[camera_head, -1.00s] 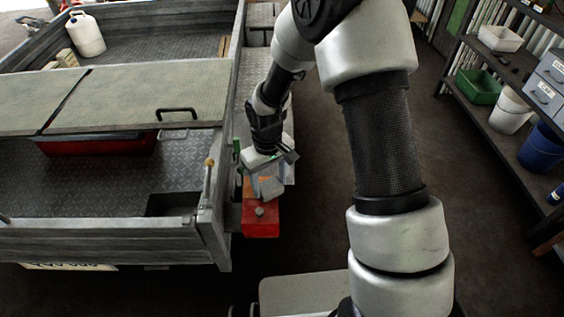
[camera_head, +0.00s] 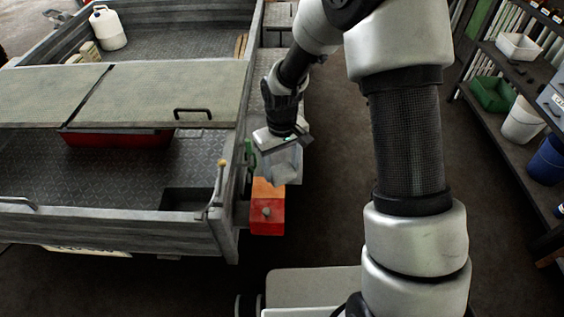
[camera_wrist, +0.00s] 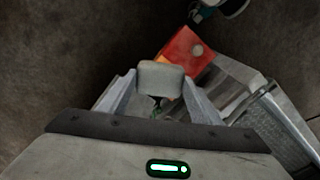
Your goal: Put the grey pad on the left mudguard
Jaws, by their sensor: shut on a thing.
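My gripper (camera_head: 284,165) is shut on the grey pad (camera_wrist: 161,78), a small light-grey block between its fingertips in the wrist view. In the head view the pad blends with the pale fingers and I cannot outline it clearly. The gripper points down beside the trailer's right-hand side in the picture, just beyond the red and orange tail light (camera_head: 267,208). A grey mudguard (camera_head: 294,100) runs along that side, partly hidden by my arm. In the wrist view a grey treaded surface (camera_wrist: 268,121) lies right of the pad. I cannot tell whether the pad touches anything.
The trailer (camera_head: 100,185) fills the left, with grey lids (camera_head: 160,95), a red box (camera_head: 118,138) and a white canister (camera_head: 108,28). A shelf with a green bin (camera_head: 493,94) and buckets stands at the right. The floor between is clear.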

